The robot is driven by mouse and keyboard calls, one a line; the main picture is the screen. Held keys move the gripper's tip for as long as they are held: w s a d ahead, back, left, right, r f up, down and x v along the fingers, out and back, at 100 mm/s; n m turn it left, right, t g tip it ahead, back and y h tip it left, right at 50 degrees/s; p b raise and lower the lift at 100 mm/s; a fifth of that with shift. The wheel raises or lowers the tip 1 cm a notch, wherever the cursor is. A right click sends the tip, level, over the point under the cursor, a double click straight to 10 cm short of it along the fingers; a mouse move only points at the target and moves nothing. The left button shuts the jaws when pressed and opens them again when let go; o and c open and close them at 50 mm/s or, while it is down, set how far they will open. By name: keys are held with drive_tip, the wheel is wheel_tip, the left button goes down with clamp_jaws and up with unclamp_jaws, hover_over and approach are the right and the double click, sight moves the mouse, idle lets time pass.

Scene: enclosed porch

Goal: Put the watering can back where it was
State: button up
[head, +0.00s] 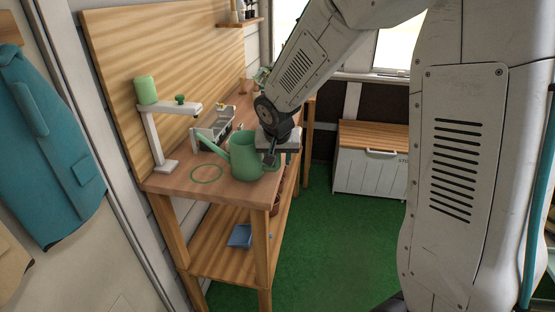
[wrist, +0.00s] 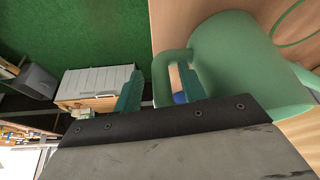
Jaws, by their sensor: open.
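The green watering can (head: 246,160) stands upright on the wooden workbench near its front edge, its spout pointing left. In the wrist view the can (wrist: 240,60) fills the upper right. A thin green ring outline (head: 206,174) lies on the bench top left of the can, under the spout side; the can's body is beside it. Part of the ring also shows in the wrist view (wrist: 290,22). My gripper (head: 271,156) is at the can's right side. In the wrist view its two teal fingers (wrist: 160,76) are apart, with the can's handle between them. Finger contact is unclear.
A white stand (head: 157,138) with a green cylinder (head: 146,91) rises at the bench's left end. A grey-white rack (head: 213,131) is behind the can. A blue object (head: 240,236) lies on the lower shelf. A white storage chest (head: 370,172) stands beyond open green floor (head: 335,245).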

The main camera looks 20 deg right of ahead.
drive_tip(key=v, duration=1.1)
drive_tip(key=s+r+n+g+y, duration=0.2)
drive_tip(key=s+n, duration=0.3)
drive_tip(key=s, duration=2.4)
drive_tip(key=shift+s+r+g, duration=0.2)
drive_tip(key=shift+r+g, duration=0.1)
drive_tip(key=shift+g, duration=0.2)
drive_tip(key=shift+a, duration=0.1)
